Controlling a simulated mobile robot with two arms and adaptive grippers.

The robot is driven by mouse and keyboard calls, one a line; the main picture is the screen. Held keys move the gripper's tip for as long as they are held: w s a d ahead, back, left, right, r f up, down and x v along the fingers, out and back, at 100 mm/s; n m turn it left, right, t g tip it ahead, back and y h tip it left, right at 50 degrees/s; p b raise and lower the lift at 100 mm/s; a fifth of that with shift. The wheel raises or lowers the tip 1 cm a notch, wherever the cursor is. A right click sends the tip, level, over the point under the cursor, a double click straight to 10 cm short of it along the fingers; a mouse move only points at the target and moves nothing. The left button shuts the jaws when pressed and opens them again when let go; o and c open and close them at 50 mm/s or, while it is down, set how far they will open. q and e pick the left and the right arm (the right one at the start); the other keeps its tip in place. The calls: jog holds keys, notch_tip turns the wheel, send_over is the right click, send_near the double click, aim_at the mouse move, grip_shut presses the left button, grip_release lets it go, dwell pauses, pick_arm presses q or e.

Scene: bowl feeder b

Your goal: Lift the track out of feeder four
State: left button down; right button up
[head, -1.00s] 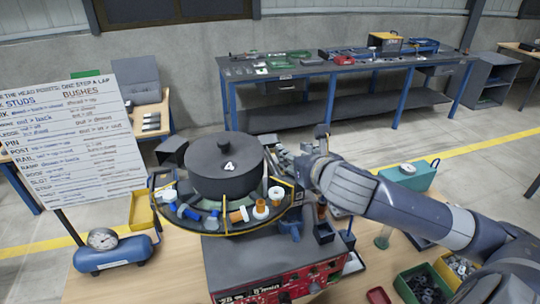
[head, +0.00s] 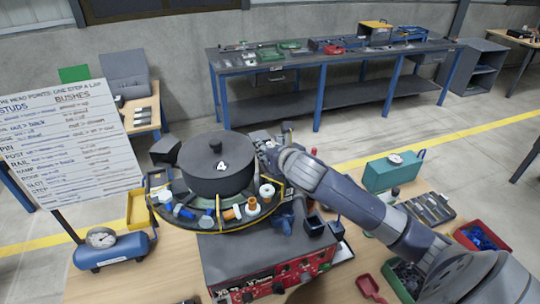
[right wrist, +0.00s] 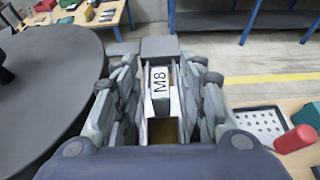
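Feeder four is a dark round bowl with a lid marked 4 (head: 220,166), ringed by a yellow-edged shelf holding blue, orange and white parts. My right gripper (head: 264,150) is at its right rear side, partly hidden by my forearm. In the right wrist view, the fingers of my right gripper (right wrist: 160,85) stand apart on either side of a narrow grey piece with a white M8 label (right wrist: 160,82). This may be the track; I cannot tell whether the fingers touch it. The left gripper is not in view.
A red control box (head: 270,280) is below the feeder. A blue air tank with a gauge (head: 112,250) stands at left, beside a sign board (head: 70,150). At right are a teal case (head: 393,172), a grey tray (head: 430,210) and a red bin (head: 482,237). Bare wood shows at front left.

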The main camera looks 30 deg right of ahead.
jog(key=shift+w+f, duration=0.1)
jog(key=shift+w, duration=0.1)
jog(key=c, duration=0.8)
